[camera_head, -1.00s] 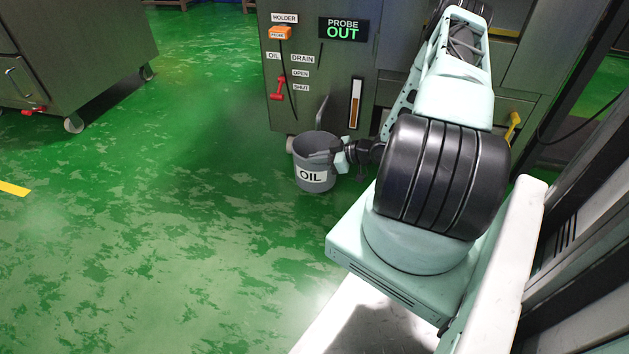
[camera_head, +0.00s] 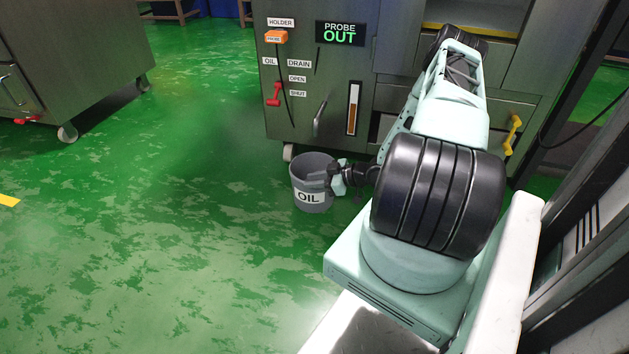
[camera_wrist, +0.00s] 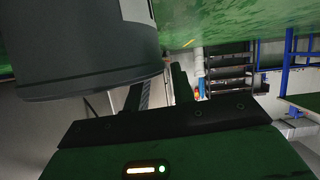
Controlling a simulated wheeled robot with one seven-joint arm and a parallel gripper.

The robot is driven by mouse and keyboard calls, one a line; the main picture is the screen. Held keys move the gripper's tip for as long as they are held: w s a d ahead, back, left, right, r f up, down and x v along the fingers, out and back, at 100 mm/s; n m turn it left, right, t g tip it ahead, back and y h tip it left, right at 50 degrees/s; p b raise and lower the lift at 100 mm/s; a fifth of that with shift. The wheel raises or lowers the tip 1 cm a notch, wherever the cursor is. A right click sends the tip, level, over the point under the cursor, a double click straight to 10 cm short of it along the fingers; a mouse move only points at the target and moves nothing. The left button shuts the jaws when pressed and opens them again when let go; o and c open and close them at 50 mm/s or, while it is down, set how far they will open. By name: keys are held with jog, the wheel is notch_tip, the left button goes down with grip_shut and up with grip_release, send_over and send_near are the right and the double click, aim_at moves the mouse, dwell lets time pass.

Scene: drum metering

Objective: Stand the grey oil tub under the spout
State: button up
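The grey oil tub (camera_head: 300,181), open-topped with a white OIL label, is upright in front of the grey cabinet. My gripper (camera_head: 328,178) is shut on the tub's right side near the rim. In the wrist view the tub (camera_wrist: 75,60) fills the upper left, with the gripper fingers (camera_wrist: 160,92) running up beside and partly behind it. The exact hold is hidden. A slanted grey piece that looks like the spout (camera_head: 319,118) sticks out low on the cabinet front, above and behind the tub. I cannot tell whether the tub touches the floor.
The cabinet (camera_head: 345,65) carries a PROBE OUT display (camera_head: 340,33), an orange probe holder (camera_head: 276,37), a red drain lever (camera_head: 273,96) by SHUT, and a sight gauge (camera_head: 353,108). A wheeled metal cabinet (camera_head: 75,60) stands at left. Green floor is open at front left.

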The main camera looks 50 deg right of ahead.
jog(key=shift+s+r, duration=0.1)
jog(key=shift+r, duration=0.1)
jog(key=p+v, duration=0.7)
jog(key=v, duration=0.4)
jog(key=shift+s+d, duration=0.2)
jog(key=shift+s, duration=0.1)
